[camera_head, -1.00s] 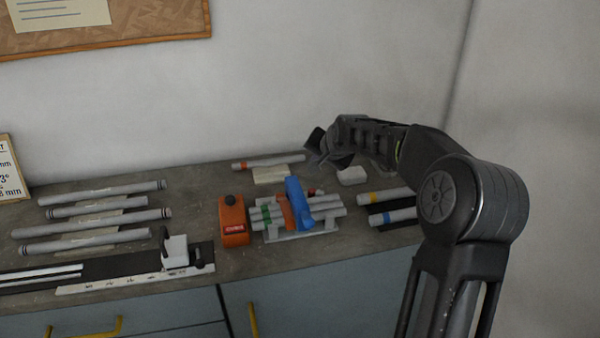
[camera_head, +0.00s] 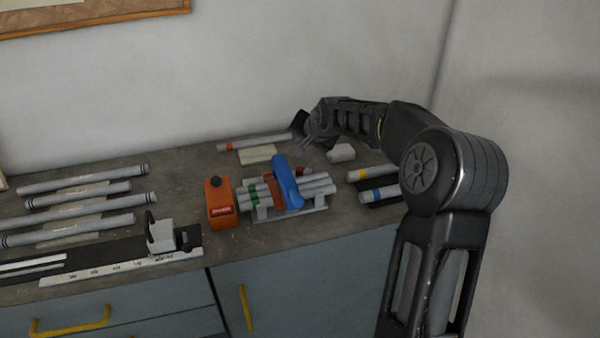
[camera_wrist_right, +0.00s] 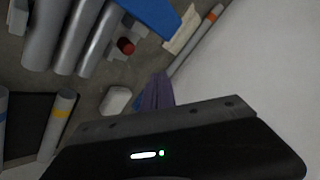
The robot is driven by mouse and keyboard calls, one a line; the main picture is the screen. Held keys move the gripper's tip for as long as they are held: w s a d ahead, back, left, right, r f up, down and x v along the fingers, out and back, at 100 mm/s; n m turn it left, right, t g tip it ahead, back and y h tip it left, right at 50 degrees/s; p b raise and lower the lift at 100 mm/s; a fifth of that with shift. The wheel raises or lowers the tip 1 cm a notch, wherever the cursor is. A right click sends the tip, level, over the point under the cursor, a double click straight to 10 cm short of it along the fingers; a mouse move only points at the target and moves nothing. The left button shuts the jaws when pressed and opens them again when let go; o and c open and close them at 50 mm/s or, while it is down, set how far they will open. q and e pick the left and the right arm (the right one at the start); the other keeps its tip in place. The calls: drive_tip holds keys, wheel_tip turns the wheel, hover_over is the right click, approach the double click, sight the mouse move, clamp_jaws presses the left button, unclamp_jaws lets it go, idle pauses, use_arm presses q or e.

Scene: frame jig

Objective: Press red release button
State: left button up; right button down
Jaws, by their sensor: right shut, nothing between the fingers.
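The frame jig (camera_head: 290,214) stands on the bench, with grey tubes lying across it and a blue lever (camera_head: 286,184) over them. A small red button (camera_wrist_right: 126,46) shows beside the tubes in the right wrist view. In the head view a small red patch (camera_head: 304,171) just right of the blue lever appears to be this button, partly hidden. My right gripper (camera_head: 304,141) is behind the jig, above the back of the bench, apart from the button. Its fingers (camera_wrist_right: 157,92) are shut and empty. My left gripper is not in view.
An orange box (camera_head: 221,204) with a dark knob stands left of the jig. A white block (camera_head: 341,152) and an orange-banded tube (camera_head: 255,143) lie near my right gripper. Banded tubes (camera_head: 372,173) lie to the right. A stop fixture (camera_head: 162,236) is at front left.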

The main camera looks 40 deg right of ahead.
sight(301, 171)
drive_tip(key=shift+f+b, duration=1.75)
drive_tip(key=shift+f, duration=1.05)
drive_tip(key=shift+f, duration=0.1)
drive_tip(key=shift+f+b, duration=0.35)
drive_tip(key=shift+b, duration=0.15)
drive_tip(key=shift+f+b, duration=0.3)
drive_tip(key=shift+f, duration=0.05)
drive_tip(key=shift+s+f+b, duration=0.1)
drive_tip(key=shift+f+b, duration=0.2)
drive_tip(key=shift+f, duration=0.1)
idle(0.5)
drive_tip(key=shift+r, duration=0.1)
drive_tip(key=shift+r+p, duration=0.55)
drive_tip(key=shift+r, duration=0.35)
